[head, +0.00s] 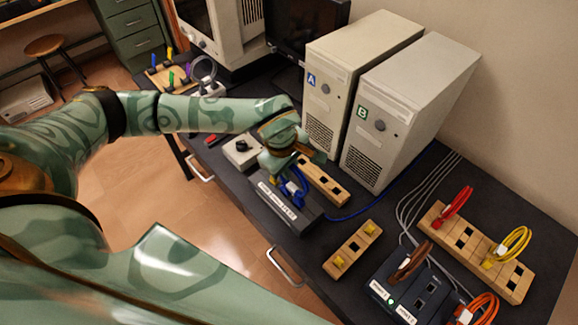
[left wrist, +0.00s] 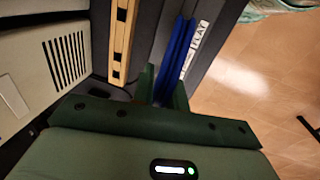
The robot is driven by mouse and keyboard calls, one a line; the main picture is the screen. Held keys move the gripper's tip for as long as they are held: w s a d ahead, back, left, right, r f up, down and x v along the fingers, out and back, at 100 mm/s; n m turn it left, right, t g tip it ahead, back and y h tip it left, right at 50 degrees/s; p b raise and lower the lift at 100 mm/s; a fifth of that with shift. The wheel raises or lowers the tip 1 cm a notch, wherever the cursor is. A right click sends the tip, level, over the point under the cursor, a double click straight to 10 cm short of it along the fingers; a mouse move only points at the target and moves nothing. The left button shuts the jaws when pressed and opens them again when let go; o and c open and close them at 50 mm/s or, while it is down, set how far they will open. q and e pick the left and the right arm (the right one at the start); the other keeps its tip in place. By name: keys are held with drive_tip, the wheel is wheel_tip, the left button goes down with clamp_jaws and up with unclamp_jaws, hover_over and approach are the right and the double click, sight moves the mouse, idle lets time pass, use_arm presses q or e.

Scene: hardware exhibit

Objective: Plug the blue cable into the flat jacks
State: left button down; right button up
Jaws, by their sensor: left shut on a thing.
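The blue cable (head: 293,190) is looped at the dark, white-labelled jack box (head: 268,204) near the table's front edge. Its cord runs right along the table past the towers. My left gripper (head: 288,174) is above the box and shut on the blue cable's end. My right gripper is not in view.
A wooden socket block (head: 330,188) lies close behind the box. Computer towers A (head: 327,70) and B (head: 385,120) stand behind it. Another block (head: 352,250), a dark blue box (head: 402,290) and a rack with red and yellow cables (head: 470,240) are to the right.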

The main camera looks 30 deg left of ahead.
use_arm(q)
drive_tip(key=shift+f, duration=0.3)
idle(0.5)
drive_tip(key=c, duration=0.7)
unclamp_jaws()
drive_tip(key=r+p, duration=0.3)
drive_tip(key=s+r+p, duration=0.1)
drive_tip(key=r+p, duration=0.3)
drive_tip(key=shift+s+a+r, duration=0.2)
idle(0.4)
